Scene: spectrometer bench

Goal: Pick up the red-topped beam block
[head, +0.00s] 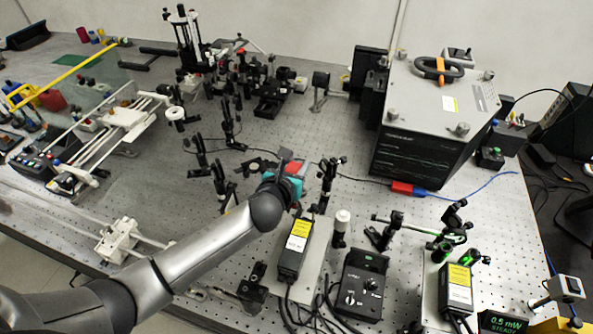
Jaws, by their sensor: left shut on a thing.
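My left arm reaches in from the lower left, and its left gripper (285,172) is over the middle of the bench. It is shut on the red-topped beam block (293,168). Only a small patch of the block's red top shows beyond the wrist; the hand hides most of it. A teal part shows right beside it. I cannot tell whether the block touches the bench. My right gripper is not in view.
Black optic posts (328,180) stand close on both sides of the hand. A laser box with a yellow label (297,240) and a black control box (363,283) lie in front. A large grey instrument (430,120) stands at the back right. Bare perforated bench (335,135) shows behind the hand.

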